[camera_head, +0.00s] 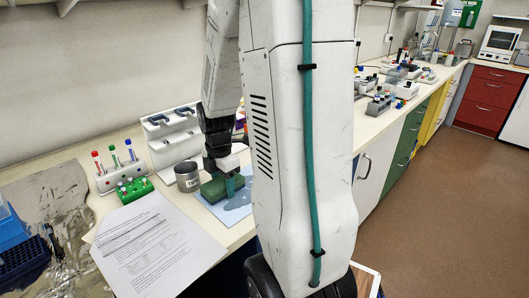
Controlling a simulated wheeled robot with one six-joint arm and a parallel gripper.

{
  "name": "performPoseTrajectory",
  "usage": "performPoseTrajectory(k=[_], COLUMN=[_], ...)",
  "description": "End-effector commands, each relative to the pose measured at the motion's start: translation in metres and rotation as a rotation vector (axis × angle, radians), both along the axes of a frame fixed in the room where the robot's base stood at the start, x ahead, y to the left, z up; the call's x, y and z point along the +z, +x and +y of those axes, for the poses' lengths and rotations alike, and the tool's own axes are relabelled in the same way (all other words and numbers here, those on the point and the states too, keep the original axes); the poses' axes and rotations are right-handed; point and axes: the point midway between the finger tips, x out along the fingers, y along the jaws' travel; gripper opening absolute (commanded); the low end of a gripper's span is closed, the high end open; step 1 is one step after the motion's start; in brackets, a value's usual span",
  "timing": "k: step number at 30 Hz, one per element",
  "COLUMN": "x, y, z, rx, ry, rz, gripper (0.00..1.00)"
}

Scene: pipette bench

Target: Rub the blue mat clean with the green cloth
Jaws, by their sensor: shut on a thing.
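The blue mat (236,211) lies on the bench in the middle of the view. It is partly hidden by my gripper, the cloth and my large white arm link. My gripper (228,180) points down over the mat and is shut on the green cloth (211,191). The cloth looks like a thick folded pad, low over the left part of the mat. I cannot tell whether it touches the mat, and no stain shows clearly on the visible part.
A grey metal cup (187,177) stands close left of the cloth. Behind it is a white pipette stand (172,137). A printed sheet (155,250) lies in front.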

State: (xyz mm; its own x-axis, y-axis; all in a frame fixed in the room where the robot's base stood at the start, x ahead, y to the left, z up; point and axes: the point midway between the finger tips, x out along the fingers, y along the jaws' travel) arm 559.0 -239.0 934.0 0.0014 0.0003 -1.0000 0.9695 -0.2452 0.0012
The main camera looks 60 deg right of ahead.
Motion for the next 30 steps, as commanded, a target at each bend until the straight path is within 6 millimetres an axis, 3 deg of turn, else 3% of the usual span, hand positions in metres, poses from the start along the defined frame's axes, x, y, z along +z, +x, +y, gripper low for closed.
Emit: performPoseTrajectory(k=[8, 10, 30], x=[0.004, 0.025, 0.082], y=[0.0, 0.001, 0.005], z=[0.017, 0.019, 0.032], rx=[-0.007, -0.003, 0.02], ry=[0.0, -0.003, 0.0], rz=[0.0, -0.005, -0.001], gripper=[0.29, 0.29, 0.29])
